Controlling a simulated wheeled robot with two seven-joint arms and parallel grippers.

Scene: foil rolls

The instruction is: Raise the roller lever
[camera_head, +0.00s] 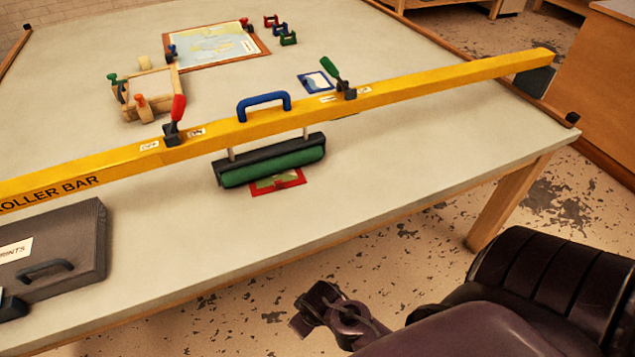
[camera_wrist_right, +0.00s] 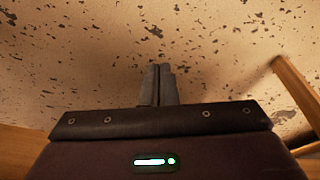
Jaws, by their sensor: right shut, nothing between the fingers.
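A yellow roller bar (camera_head: 400,98) spans the table. A red-handled lever (camera_head: 177,112) stands on it left of the blue handle (camera_head: 263,104), and a green-handled lever (camera_head: 333,72) stands to the right. Both levers tilt; the small labels beside them are too small to read, so I cannot tell which is the roller lever. A dark-framed green roller (camera_head: 270,166) hangs below the bar on two posts. My right gripper (camera_head: 312,318) is off the table's near edge, well away from both levers. Its fingers are together and empty in the wrist view (camera_wrist_right: 158,72). My left gripper is out of view.
A red-bordered print (camera_head: 278,182) lies under the roller. A grey prints case (camera_head: 88,225) sits at the left. A framed map (camera_head: 215,45), a wooden frame with clamps (camera_head: 150,90) and small coloured clamps (camera_head: 280,30) lie behind the bar. The table's right front (camera_head: 430,165) is clear.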

